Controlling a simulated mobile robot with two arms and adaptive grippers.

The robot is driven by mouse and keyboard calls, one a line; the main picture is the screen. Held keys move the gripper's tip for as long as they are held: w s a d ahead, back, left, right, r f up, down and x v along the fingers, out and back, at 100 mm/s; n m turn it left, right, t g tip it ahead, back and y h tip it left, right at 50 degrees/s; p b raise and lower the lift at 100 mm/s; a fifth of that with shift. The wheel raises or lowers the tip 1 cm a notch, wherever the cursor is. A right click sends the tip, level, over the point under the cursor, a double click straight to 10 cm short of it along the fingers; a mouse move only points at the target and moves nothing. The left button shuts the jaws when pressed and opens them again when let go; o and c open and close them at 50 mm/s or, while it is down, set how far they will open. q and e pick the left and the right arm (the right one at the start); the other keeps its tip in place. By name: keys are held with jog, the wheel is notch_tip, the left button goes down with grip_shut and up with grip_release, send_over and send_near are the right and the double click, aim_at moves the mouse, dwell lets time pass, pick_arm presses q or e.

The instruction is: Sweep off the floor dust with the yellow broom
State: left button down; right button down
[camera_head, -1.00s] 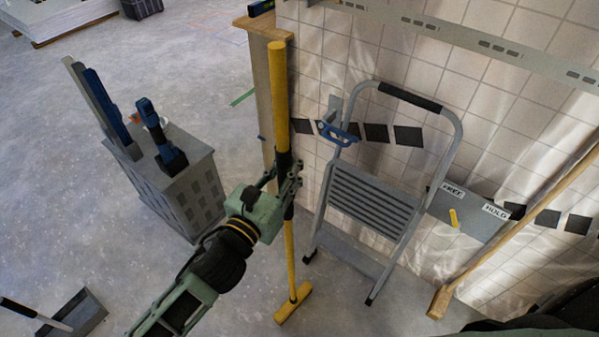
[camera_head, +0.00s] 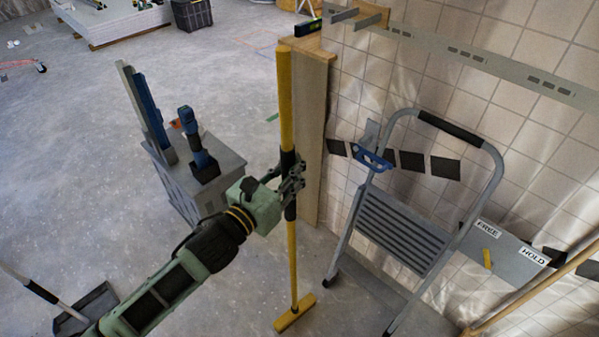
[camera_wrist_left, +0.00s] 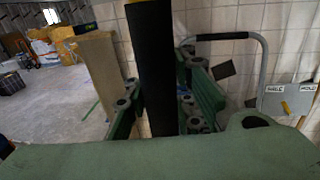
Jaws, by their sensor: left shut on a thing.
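The yellow broom (camera_head: 292,260) stands nearly upright in the head view, its yellow head low over or on the floor; I cannot tell whether it touches. My left gripper (camera_head: 291,184) is shut on the black grip section of its handle. In the left wrist view the dark handle (camera_wrist_left: 154,70) runs up between the green fingers (camera_wrist_left: 160,115). The grey concrete floor (camera_head: 230,290) shows pale specks, but I cannot make out a clear dust pile. A dustpan (camera_head: 88,308) lies at the lower left, partly behind my left arm. My right gripper is not in view.
A grey step ladder (camera_head: 405,225) stands against the tiled wall, right of the broom. A grey crate (camera_head: 180,190) with tools stands to the left. A wooden post (camera_head: 312,120) is behind the handle. Open floor lies left and front.

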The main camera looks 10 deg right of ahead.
pick_arm(q)
jog(key=shift+d+f+b, duration=0.1)
jog(key=shift+f+b, duration=0.85)
jog(key=shift+f, duration=0.5)
jog(key=shift+s+d, duration=5.25)
jog(key=shift+s, duration=1.5)
jog(key=shift+s+d, duration=5.2)
jog(key=shift+s, duration=1.55)
notch_tip(320, 180, up, 7)
jog(key=p, duration=0.8)
jog(key=shift+r, duration=0.2)
